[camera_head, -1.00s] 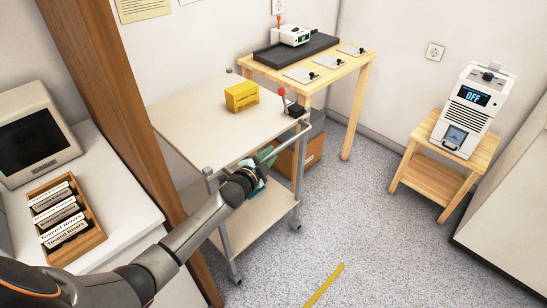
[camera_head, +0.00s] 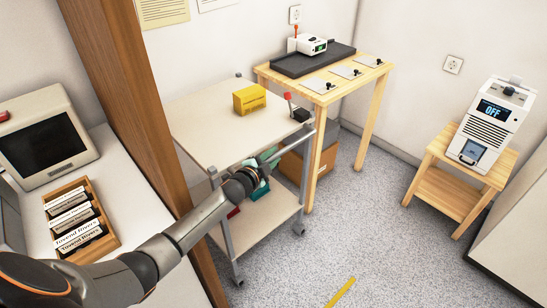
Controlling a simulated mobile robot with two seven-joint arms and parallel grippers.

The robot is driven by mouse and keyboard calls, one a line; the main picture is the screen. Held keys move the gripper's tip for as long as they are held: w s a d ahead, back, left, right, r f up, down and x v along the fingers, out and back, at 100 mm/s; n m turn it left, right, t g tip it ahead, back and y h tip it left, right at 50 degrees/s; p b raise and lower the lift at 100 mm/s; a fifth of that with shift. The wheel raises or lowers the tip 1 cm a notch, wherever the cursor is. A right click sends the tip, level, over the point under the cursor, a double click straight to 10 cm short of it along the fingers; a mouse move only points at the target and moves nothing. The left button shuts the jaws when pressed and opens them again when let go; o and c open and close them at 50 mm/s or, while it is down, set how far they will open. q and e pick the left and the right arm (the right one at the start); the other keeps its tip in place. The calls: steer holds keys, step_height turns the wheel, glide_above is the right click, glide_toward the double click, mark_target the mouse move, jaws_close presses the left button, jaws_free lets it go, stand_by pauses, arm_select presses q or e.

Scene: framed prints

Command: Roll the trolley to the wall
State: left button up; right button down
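The trolley (camera_head: 205,112) has a pale top, grey metal legs, a lower shelf and small castors, and it stands left of the picture's middle. A grey bar handle (camera_head: 314,128) runs along its near right side. My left gripper (camera_head: 266,163) is at this handle and appears shut on it, though its fingertips are partly hidden. A teal patch shows just below the gripper, and I cannot tell what it is. The white wall (camera_head: 235,45) is behind the trolley. My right gripper is not in view.
A yellow box (camera_head: 249,98) and a small black device with a red lever (camera_head: 298,112) ride on the trolley. A wooden table (camera_head: 345,86) stands close behind. A wooden post (camera_head: 120,80) is at left. A stool (camera_head: 450,190) bears a white machine. Speckled floor (camera_head: 370,225) is clear at right.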

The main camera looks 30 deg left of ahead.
arm_select(q)
steer(key=o, duration=0.4)
steer(key=shift+a, duration=0.2)
steer(key=shift+d, duration=0.1)
steer(key=shift+s+r, duration=0.1)
steer(key=shift+s, duration=0.5)
steer(key=p+v, duration=0.2)
steer(key=v, duration=0.9)
steer(key=shift+r+p, duration=0.15)
steer(key=shift+p, duration=0.2)
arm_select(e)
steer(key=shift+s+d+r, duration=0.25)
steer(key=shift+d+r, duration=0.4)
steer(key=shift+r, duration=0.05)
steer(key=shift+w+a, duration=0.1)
